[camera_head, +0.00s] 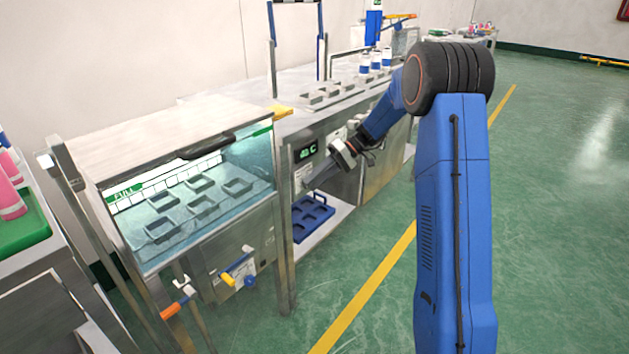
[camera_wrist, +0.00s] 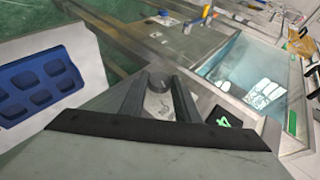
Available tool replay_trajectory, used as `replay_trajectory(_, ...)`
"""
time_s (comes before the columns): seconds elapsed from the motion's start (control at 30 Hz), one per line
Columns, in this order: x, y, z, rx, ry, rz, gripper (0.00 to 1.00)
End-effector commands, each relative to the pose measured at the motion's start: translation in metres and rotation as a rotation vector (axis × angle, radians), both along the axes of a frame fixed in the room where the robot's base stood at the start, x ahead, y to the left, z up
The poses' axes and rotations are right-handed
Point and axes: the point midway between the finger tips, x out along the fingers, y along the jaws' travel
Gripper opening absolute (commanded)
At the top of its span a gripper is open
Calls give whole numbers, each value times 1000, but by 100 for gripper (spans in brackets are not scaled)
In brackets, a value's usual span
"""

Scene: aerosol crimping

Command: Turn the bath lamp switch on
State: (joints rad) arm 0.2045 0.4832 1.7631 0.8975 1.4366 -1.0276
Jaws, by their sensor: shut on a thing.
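My gripper (camera_head: 308,186) reaches the front panel (camera_head: 304,174) below the green temperature display (camera_head: 306,153) in the head view. In the wrist view, the two dark fingers of my gripper (camera_wrist: 160,80) close on a small grey rounded part, which I take to be the bath lamp switch (camera_wrist: 159,92). In the head view the gripper hides the switch, so its on or off position cannot be told. The glass-fronted water bath (camera_head: 205,190) stands left of the panel, with a lit green FULL mark (camera_head: 127,192).
A blue tray (camera_head: 312,215) with several pockets lies on the shelf below the panel; it also shows in the wrist view (camera_wrist: 40,82). Valves with orange and yellow handles (camera_head: 238,262) stick out below the bath. The green floor to the right is open.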

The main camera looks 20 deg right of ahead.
Motion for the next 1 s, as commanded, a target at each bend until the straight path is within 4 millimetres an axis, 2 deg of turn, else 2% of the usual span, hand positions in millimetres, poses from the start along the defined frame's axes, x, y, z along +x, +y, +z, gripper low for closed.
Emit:
replay_trajectory(0.7, 0, -1, -2, 61, 47, 1, 7)
replay_trajectory(0.73, 0, -1, -2, 61, 47, 1, 34)
replay_trajectory(0.8, 0, -1, -2, 62, 47, 0, 48)
replay_trajectory(1.0, 0, -1, -2, 62, 46, 1, 48)
